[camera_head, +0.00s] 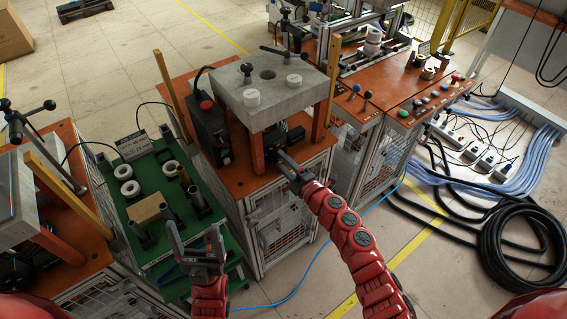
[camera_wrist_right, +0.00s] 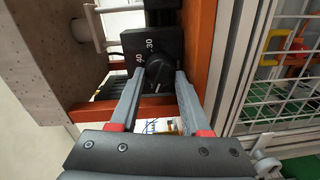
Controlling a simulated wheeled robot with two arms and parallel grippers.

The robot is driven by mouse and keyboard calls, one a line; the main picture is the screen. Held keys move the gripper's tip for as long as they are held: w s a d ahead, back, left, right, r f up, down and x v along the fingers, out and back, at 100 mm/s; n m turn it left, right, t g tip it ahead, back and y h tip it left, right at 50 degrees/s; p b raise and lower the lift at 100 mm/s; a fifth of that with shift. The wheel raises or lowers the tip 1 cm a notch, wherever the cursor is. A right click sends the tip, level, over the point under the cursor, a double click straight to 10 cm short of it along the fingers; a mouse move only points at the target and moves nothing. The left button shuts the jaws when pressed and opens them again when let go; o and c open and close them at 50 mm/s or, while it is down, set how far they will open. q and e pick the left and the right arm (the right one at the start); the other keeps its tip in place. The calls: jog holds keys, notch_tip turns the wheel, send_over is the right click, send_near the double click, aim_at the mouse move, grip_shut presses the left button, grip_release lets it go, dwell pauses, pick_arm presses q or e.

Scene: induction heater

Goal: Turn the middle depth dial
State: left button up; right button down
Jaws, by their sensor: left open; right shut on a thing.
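The black dial (camera_wrist_right: 156,76), with the numbers 30 and 40 beside it, sits on a dark box (camera_wrist_right: 139,42) in the right wrist view. My right gripper (camera_wrist_right: 166,75) has its two fingertips on either side of the dial and is shut on it. In the head view my right gripper (camera_head: 283,157) reaches in under the grey block (camera_head: 271,90) of the orange-topped station; the dial is too small and covered to make out there. My left gripper (camera_head: 197,240) is open and empty, in front of the green table.
The green table (camera_head: 160,257) holds white rings, metal cylinders and a tan block (camera_head: 147,209). Orange posts (camera_head: 257,153) stand close to my right gripper. A control panel with buttons (camera_head: 425,104) is to the right. Cables lie on the floor at right.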

jog(key=shift+c, duration=1.8)
grip_release()
jog(key=shift+f, duration=0.15)
